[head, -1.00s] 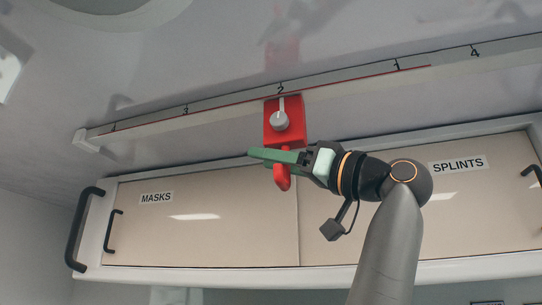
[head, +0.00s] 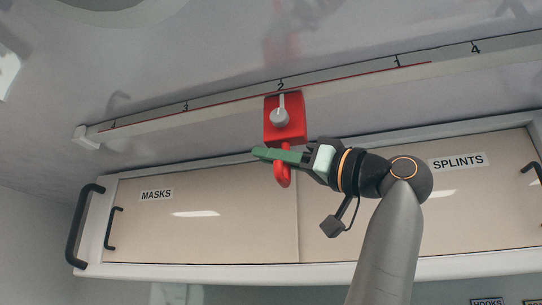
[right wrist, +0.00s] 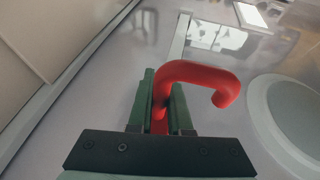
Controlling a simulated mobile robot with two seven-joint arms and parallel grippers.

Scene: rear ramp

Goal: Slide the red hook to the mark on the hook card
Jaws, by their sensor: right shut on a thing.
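The red hook (head: 283,178) hangs below a red slider block (head: 285,132) with a grey knob (head: 279,118). The block sits on the ceiling rail (head: 215,103) at the mark 2. My right gripper (head: 280,155), with green fingers, is shut on the hook's shank just under the block. In the right wrist view the red hook (right wrist: 198,76) rises between the green fingers (right wrist: 160,105) and its curved end bends right. At the bottom edge of the head view a label reading HOOKS (head: 487,302) is cut off, so its content is hidden. My left gripper is not in view.
The rail carries several numbered ticks and a thin red line, with an end stop (head: 87,136) at the left. A cabinet with MASKS (head: 156,195) and SPLINTS (head: 458,161) doors stands behind my arm. A black handle (head: 84,228) is at its left.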

